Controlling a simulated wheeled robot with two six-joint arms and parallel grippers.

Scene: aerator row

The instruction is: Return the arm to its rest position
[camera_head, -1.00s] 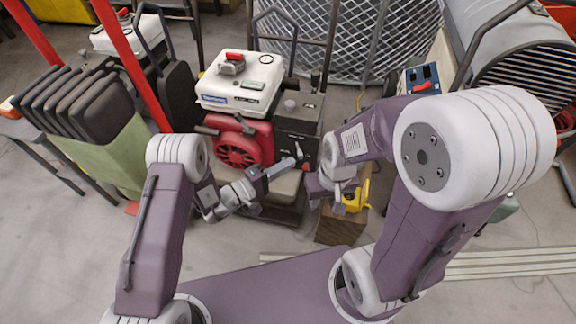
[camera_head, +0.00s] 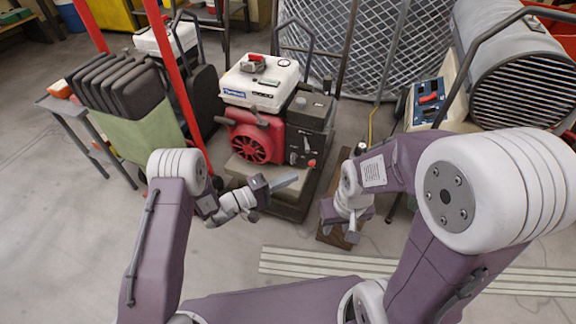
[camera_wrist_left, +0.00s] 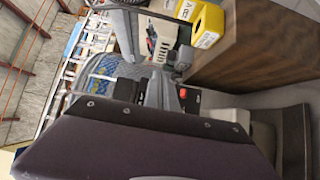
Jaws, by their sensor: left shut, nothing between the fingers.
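My left gripper (camera_head: 284,182) is in front of the red and white engine machine in the head view, at the end of the bent left arm. Its fingers are shut with nothing between them and point right. My right gripper (camera_head: 343,227) hangs low to the right of it, over a brown wooden block (camera_head: 330,238). Its fingers are too small and partly hidden to read. The left wrist view is largely filled by a dark purple surface. Beyond it are yellow boxes (camera_wrist_left: 206,22) and a brown wooden face (camera_wrist_left: 262,48).
The engine machine (camera_head: 262,82) stands on a low base behind my left gripper. A green-sided rack with dark pads (camera_head: 130,85) stands left, beside red posts (camera_head: 178,85). A large grey drum (camera_head: 515,65) is at right. Pale strips (camera_head: 300,263) lie on the floor. Open floor shows at left.

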